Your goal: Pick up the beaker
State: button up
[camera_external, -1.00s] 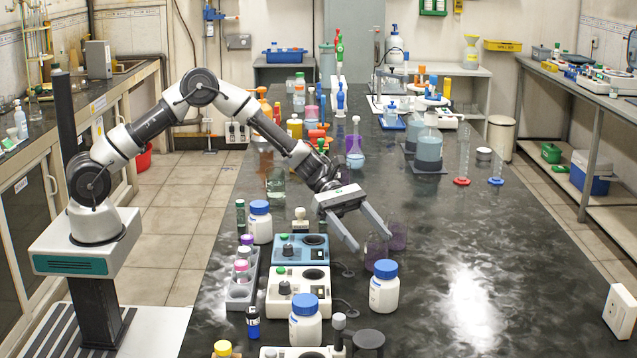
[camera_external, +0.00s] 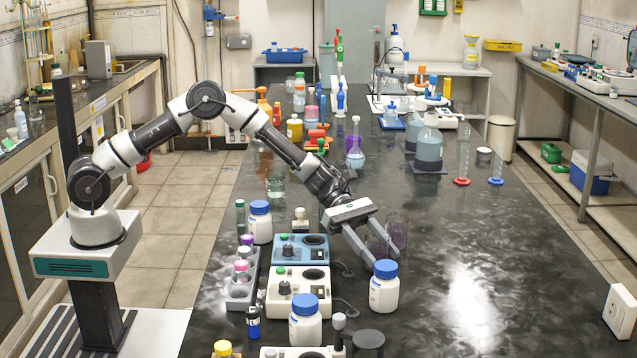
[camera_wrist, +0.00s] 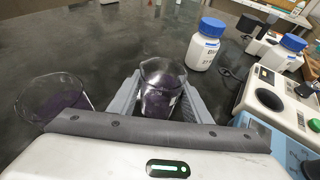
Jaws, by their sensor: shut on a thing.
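A small glass beaker with dark purple contents (camera_wrist: 161,88) stands upright between the two fingers of my gripper (camera_wrist: 158,98) in the wrist view. The fingers are shut on it at both sides. In the external view my gripper (camera_external: 381,247) reaches down to the bench top, and its fingers largely hide the held beaker (camera_external: 375,247). A second similar beaker with purple contents (camera_external: 398,234) stands just right of the fingers; it shows at the left in the wrist view (camera_wrist: 55,98). I cannot tell whether the held beaker is clear of the bench.
A white bottle with a blue cap (camera_external: 384,288) stands close in front of the gripper. Hotplate-like devices (camera_external: 298,289) and a tube rack (camera_external: 242,288) lie to the left. The dark bench (camera_external: 470,250) is clear to the right.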

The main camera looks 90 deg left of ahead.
jog(key=shift+r, duration=0.1)
notch_tip(320, 180, up, 10)
jog(key=p, duration=0.2)
jog(key=s+a+n+t+y+b, duration=0.1)
jog(key=s+a+n+t+y, duration=0.15)
jog(key=a, duration=1.15)
jog(key=s+a+n+t+y+b, duration=0.1)
jog(key=s+a+n+y, duration=0.15)
jog(key=a, duration=1.05)
jog(key=s+a+n+t+y, duration=0.2)
jog(key=a+n, duration=0.1)
jog(key=a, duration=1.1)
jog(key=s+a+n+y+b, duration=0.2)
jog(key=s+a+n+y, duration=0.45)
jog(key=s+a, duration=1.7)
jog(key=shift+y, duration=0.55)
jog(key=f, duration=0.2)
jog(key=a+f+b, duration=0.2)
jog(key=f, duration=0.1)
jog(key=shift+w+f, duration=0.3)
jog(key=shift+f, duration=0.05)
jog(key=shift+t, duration=0.25)
jog(key=shift+f+b, duration=0.85)
jog(key=shift+f, duration=1.2)
